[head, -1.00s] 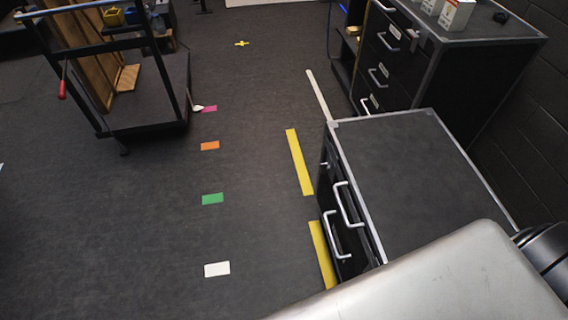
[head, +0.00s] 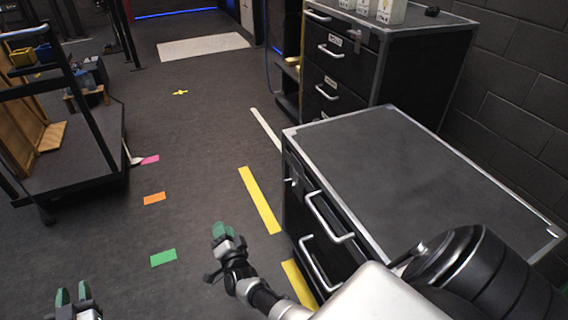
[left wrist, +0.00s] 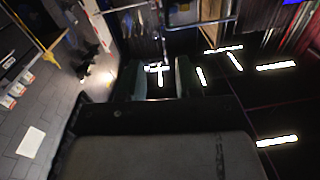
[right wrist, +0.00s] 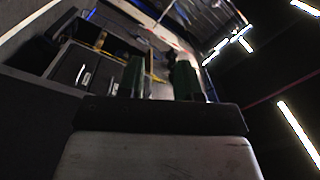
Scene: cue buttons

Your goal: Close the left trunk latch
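No trunk or trunk latch can be made out in any view. My left gripper (head: 73,298) is at the bottom left of the head view, over the floor. Its green fingers stand apart and empty, and the gap also shows in the left wrist view (left wrist: 158,80). My right gripper (head: 222,232) is over the floor, left of the near drawer cabinet. Its fingers are apart with nothing between them in the right wrist view (right wrist: 160,80).
A low black drawer cabinet (head: 390,165) with silver handles stands close on the right. A taller drawer cabinet (head: 360,60) with small boxes on top is behind it. A cart (head: 80,155) stands at left. The floor between, with coloured tape marks, is clear.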

